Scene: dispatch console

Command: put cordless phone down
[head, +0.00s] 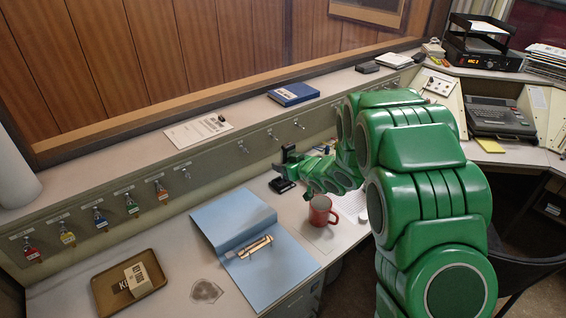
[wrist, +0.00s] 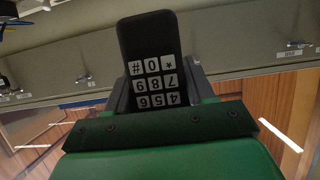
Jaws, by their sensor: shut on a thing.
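The black cordless phone (wrist: 150,40) stands between the two dark fingers of my gripper (wrist: 160,88) in the wrist view. Its white number keys face the wrist camera and read upside down. In the head view the phone (head: 290,152) is a small dark upright shape at the end of my green arm. A low black base (head: 282,186) sits on the desk just below it. My gripper (head: 287,167) is shut on the phone. I cannot tell whether the phone touches the base. The phone's lower part is hidden by the gripper.
A red mug (head: 320,211) stands on the desk close to my forearm. A blue folder (head: 245,255) lies open left of it, and a brown tray (head: 97,287) is further left. A raised ledge with a blue book (head: 293,94) runs behind the desk.

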